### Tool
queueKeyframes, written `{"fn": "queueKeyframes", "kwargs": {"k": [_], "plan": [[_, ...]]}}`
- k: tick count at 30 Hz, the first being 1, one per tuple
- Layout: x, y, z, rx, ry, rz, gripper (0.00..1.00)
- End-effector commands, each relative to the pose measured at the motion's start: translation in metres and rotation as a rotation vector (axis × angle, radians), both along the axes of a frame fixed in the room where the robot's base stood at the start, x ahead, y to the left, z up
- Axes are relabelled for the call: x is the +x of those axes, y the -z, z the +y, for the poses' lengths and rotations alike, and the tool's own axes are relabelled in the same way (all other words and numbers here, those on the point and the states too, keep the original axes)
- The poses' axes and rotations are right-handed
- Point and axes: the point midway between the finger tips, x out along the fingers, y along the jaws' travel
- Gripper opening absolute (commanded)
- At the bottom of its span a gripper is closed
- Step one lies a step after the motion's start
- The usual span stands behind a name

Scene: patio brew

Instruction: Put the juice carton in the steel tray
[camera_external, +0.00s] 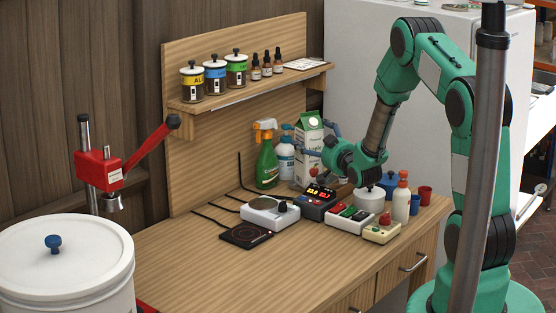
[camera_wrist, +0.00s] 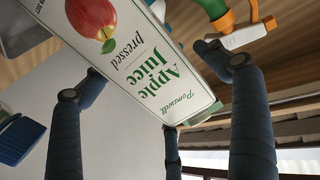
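The juice carton (camera_external: 309,142), white with a green top, stands upright at the back of the wooden bench. In the wrist view the carton (camera_wrist: 140,55) shows its red apple and "Apple Juice" lettering, close to the camera. My gripper (camera_external: 320,143) is at the carton's right front side. In the wrist view its blue-grey fingers (camera_wrist: 168,72) are spread open. The left fingertip is close to the carton's edge, contact unclear; the right one is apart from it.
A green spray bottle (camera_external: 267,160) and a blue-white bottle (camera_external: 286,157) stand left of the carton. A scale (camera_external: 270,213), control boxes (camera_external: 349,219), a lidded pot (camera_external: 370,200) and a white squeeze bottle (camera_external: 401,203) crowd the bench front. A shelf (camera_external: 250,90) overhangs behind.

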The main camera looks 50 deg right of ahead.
Motion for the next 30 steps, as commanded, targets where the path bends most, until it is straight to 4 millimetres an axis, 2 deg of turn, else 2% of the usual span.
{"fn": "queueKeyframes", "kwargs": {"k": [14,22,30], "plan": [[0.0,-0.003,0.0,-0.001,-0.001,-0.001,0.94],[0.0,-0.014,0.001,0.0,-0.001,-0.001,0.94],[-0.044,-0.011,0.018,0.0,0.0,0.001,0.94]]}}
